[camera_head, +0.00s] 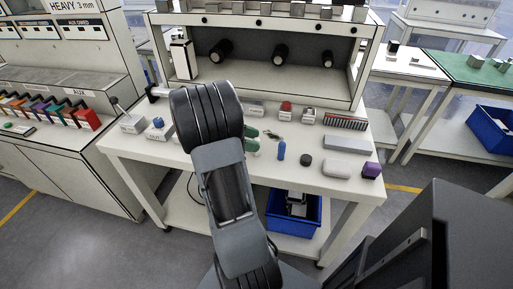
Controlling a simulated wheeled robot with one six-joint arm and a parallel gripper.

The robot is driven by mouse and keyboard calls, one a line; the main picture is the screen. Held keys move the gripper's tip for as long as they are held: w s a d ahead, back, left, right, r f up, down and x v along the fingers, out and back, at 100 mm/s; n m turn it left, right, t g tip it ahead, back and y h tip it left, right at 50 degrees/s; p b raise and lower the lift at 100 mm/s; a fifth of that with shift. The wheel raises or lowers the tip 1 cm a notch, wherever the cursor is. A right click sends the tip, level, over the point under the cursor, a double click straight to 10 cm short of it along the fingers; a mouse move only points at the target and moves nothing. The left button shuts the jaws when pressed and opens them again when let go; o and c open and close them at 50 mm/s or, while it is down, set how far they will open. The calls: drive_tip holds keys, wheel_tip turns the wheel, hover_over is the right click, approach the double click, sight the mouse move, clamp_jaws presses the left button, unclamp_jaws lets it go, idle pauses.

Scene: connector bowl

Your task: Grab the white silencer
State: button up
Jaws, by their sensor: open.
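I cannot pick out the white silencer with certainty. A pale, rounded block (343,168) lies near the front right of the white workbench (318,184), left of a purple-topped cube (371,170). Whether it is the silencer, I cannot tell. My arm rises from the bottom of the view and covers the left middle of the bench. Its dark ribbed end hides part of the tabletop. My gripper's fingers do not show, and nothing held is visible.
A blue bottle-shaped part (281,150), a black disc (305,160), green parts (251,132) and a long grey block (348,144) stand on the bench. A shelf (262,84) rises behind. A blue bin (294,215) sits below.

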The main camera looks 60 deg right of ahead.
drive_tip(key=shift+x, duration=1.7)
drive_tip(key=shift+a, duration=0.1)
drive_tip(key=shift+c, duration=0.2)
drive_tip(key=c, duration=1)
